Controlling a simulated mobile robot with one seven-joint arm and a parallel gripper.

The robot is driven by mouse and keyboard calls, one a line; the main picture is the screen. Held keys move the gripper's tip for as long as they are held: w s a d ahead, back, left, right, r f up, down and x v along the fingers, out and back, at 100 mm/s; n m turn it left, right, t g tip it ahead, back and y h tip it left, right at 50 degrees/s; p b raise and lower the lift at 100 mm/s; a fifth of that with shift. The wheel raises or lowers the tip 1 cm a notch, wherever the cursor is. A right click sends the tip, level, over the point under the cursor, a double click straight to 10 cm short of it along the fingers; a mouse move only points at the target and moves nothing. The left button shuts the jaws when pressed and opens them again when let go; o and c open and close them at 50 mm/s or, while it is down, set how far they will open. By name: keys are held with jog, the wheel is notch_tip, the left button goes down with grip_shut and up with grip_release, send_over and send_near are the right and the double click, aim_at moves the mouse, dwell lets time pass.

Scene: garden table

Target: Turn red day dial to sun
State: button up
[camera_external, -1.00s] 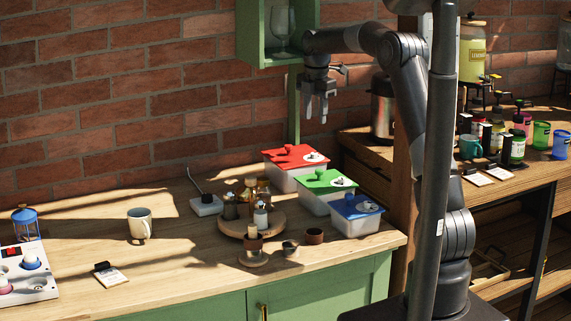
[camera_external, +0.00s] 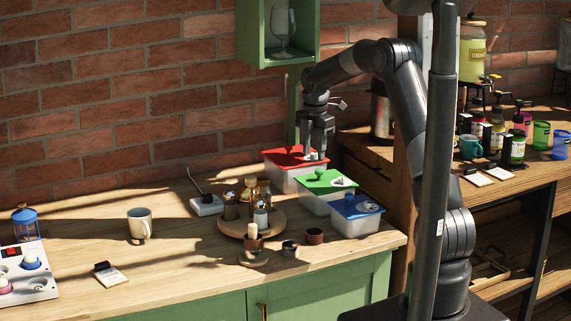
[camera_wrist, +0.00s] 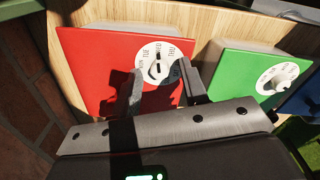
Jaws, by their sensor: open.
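The red lid (camera_external: 286,154) with its day dial is on the box at the back of the counter. In the wrist view the red lid (camera_wrist: 100,62) bears a round white dial (camera_wrist: 158,62) with day lettering and a raised centre knob. My gripper (camera_external: 317,152) is above the dial end of the red lid, pointing down. In the wrist view my gripper (camera_wrist: 165,88) is open, its two fingers on either side of the dial's lower part. I cannot tell whether they touch it. The sun mark and the dial's exact setting are too small or hidden to read.
The green-lidded box (camera_external: 325,182) and blue-lidded box (camera_external: 356,212) stand close in front, with dials of their own. A round wooden tray (camera_external: 228,226) with bottles is to the left. The brick wall (camera_external: 120,120) is close behind.

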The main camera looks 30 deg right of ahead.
jog(key=shift+c, duration=0.5)
grip_shut()
jog(key=shift+m, duration=0.3)
